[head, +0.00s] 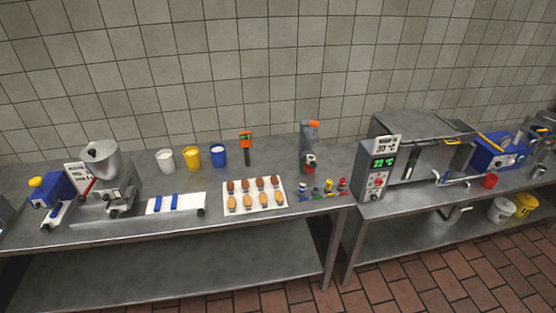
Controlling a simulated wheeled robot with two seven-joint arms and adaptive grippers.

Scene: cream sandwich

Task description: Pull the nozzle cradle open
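A metal machine with a funnel-shaped hopper (101,160) stands on the left part of the steel table. A small metal outlet assembly (121,199) is at its front, and it is too small to tell whether a cradle there is open or shut. A row of small nozzle-like parts with coloured tops (328,188) stands near the table's right front edge. Neither of my grippers is in view.
A white board with two blue bars (175,204) and a tray of small brown and tan pieces (284,203) lie on the steel table (300,225). White (165,161), yellow (191,157) and blue (218,155) cups stand behind. A second table at right holds a control box (378,172).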

